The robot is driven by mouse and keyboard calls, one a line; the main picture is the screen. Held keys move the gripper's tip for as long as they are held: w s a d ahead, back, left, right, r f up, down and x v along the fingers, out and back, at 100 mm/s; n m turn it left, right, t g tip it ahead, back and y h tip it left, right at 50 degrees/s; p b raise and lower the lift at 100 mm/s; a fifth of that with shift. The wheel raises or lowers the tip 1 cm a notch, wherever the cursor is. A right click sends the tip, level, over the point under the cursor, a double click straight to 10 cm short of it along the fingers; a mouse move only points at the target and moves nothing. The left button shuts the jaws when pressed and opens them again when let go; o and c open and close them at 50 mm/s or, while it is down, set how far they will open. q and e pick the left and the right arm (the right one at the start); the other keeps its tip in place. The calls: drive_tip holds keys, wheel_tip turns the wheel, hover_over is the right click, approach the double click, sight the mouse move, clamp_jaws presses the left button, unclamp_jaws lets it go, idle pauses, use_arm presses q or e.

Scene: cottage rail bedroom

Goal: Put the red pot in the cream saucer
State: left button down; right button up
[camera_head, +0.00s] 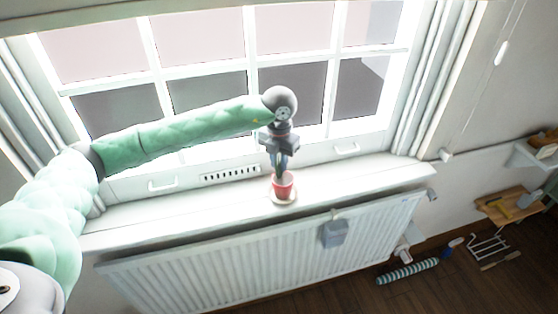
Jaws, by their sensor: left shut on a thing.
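The red pot (284,190) is at the window sill, near its front edge, right of the picture's middle. The cream saucer (285,201) shows as a pale rim directly under the pot. The pot looks upright over the saucer; I cannot tell whether its base touches it. My left gripper (281,174) points down from above and is shut on the pot at its top, where the fingers hide part of the rim. My right gripper is not in view.
The white window sill (160,219) is clear on both sides of the pot. The window frame stands close behind, with a vent (230,174). A white radiator (250,262) with a grey box (334,232) is below. A striped roll (408,271) lies on the floor.

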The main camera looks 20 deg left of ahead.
use_arm(q)
drive_tip(key=shift+f, duration=0.1)
drive_tip(key=c, duration=1.3)
unclamp_jaws()
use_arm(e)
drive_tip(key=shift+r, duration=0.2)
use_arm(q)
drive_tip(key=shift+r, duration=0.2)
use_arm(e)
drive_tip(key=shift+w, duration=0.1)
use_arm(q)
drive_tip(key=shift+r, duration=0.25)
drive_tip(key=shift+r+b, duration=0.55)
drive_tip(key=shift+r, duration=0.15)
wheel_tip(320, 180, up, 10)
drive_tip(key=b, duration=0.4)
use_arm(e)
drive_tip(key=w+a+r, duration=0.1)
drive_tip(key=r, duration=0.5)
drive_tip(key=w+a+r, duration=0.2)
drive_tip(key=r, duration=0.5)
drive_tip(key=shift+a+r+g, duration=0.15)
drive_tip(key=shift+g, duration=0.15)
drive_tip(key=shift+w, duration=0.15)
